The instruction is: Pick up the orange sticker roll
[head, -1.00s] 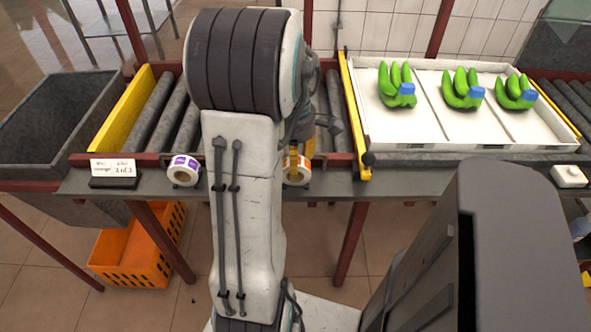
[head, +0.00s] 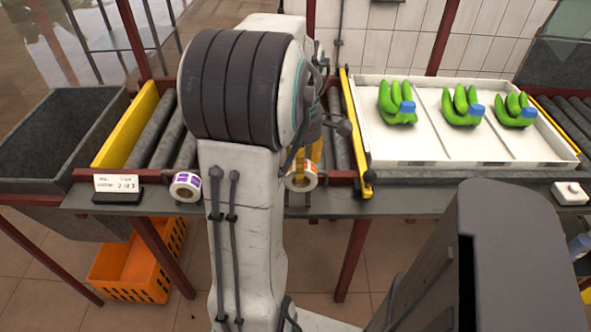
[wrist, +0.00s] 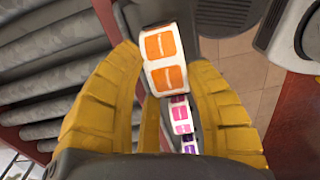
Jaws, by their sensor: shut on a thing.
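The orange sticker roll (head: 302,181), white with orange labels, is at the front edge of the conveyor table, just right of my arm. My gripper (head: 306,165) reaches down to it with yellow fingers, partly hidden by my arm. In the wrist view the roll (wrist: 166,58) sits between the two yellow fingers of my gripper (wrist: 168,72), which are shut on it. The roll looks slightly raised from the table edge, though the gap is hard to see.
A purple sticker roll (head: 185,186) stands left of my arm. A pink roll (wrist: 181,115) shows in the wrist view. A white tray (head: 430,162) with green banana bunches lies right. A dark bin (head: 50,150) and a price card (head: 116,184) are left.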

